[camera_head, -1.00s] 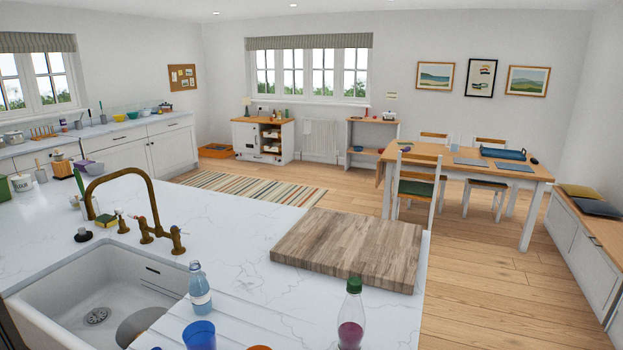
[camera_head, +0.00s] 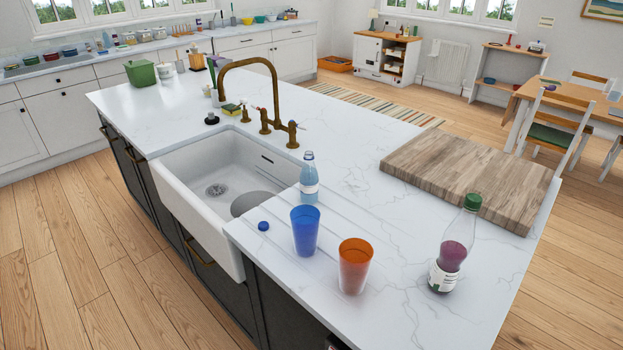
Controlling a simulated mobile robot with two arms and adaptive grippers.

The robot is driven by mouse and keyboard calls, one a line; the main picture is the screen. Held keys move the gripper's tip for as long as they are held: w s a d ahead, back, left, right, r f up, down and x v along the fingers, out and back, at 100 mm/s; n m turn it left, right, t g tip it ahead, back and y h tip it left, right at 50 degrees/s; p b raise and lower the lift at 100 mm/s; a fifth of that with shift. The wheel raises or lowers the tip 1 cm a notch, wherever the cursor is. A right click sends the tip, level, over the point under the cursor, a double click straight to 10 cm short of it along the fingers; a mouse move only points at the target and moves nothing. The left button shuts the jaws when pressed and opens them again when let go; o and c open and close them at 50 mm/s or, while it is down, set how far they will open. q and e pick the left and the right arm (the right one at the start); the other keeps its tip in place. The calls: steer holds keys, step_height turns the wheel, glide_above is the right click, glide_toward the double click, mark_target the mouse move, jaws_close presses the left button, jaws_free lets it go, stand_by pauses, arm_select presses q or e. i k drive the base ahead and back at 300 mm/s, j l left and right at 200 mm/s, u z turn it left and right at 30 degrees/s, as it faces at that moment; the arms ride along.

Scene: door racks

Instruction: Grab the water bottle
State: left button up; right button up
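A clear water bottle (camera_head: 309,180) with pale blue contents and a white label stands upright on the white marble counter (camera_head: 345,140), just right of the sink. Its top looks uncapped, and a small blue cap (camera_head: 263,226) lies on the counter to its lower left. A blue cup (camera_head: 305,230) and an orange cup (camera_head: 354,265) stand in front of it. A bottle with a green cap and dark red contents (camera_head: 456,243) stands upright farther right. Neither of my grippers shows in the head view.
The white sink (camera_head: 205,180) with a brass tap (camera_head: 272,100) is left of the water bottle. A thick wooden cutting board (camera_head: 470,175) lies to its right. Open wooden floor (camera_head: 60,270) lies left of the counter.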

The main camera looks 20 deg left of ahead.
mark_target(309, 180)
steer(key=l+u, duration=0.15)
steer(key=u, duration=0.2)
steer(key=l+u, duration=0.2)
steer(key=u, duration=0.15)
